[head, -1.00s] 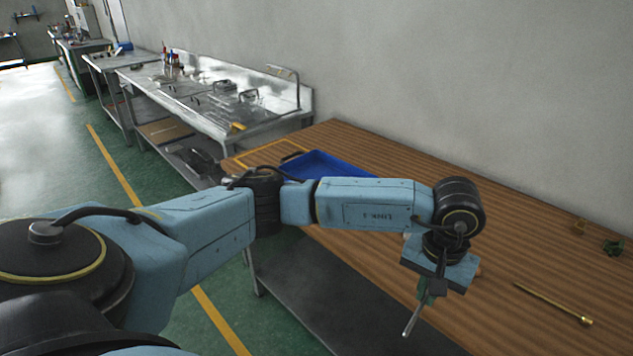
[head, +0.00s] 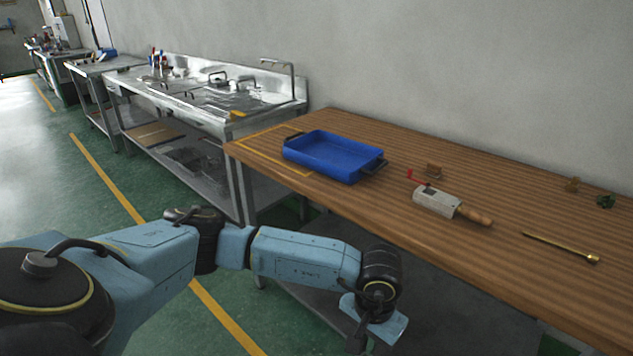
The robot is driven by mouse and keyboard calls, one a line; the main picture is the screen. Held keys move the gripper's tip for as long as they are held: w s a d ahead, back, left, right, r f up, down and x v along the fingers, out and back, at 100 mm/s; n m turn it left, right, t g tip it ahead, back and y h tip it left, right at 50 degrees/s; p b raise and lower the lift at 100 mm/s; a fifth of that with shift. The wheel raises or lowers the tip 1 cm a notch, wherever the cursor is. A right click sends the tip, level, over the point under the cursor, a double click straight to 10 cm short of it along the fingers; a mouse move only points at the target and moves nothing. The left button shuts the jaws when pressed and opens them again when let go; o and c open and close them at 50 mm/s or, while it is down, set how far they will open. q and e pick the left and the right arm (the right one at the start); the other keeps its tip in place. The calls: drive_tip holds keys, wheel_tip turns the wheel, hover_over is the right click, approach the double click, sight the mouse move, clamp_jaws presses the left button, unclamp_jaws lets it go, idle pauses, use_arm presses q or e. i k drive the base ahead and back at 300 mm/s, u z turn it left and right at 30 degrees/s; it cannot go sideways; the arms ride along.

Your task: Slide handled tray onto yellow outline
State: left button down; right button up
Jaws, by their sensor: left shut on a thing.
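The blue tray (head: 335,170) with black handles at its two ends lies on the wooden table. The yellow outline (head: 278,165) is marked on the table at its left end. The tray's left end reaches into the outline, and most of the tray lies to the right of it. My left gripper (head: 357,340) is low at the bottom of the view, in front of the table edge and apart from the tray. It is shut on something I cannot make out. My right gripper is not in view.
A grey tool with a red lever and wooden handle (head: 437,202) lies right of the tray. A steel sink bench (head: 205,100) stands beyond the table's left end.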

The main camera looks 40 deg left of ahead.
sight(332, 161)
drive_tip(key=k, duration=0.6)
drive_tip(key=u, duration=2.4)
drive_tip(key=i, duration=2.85)
drive_tip(key=z, duration=2.7)
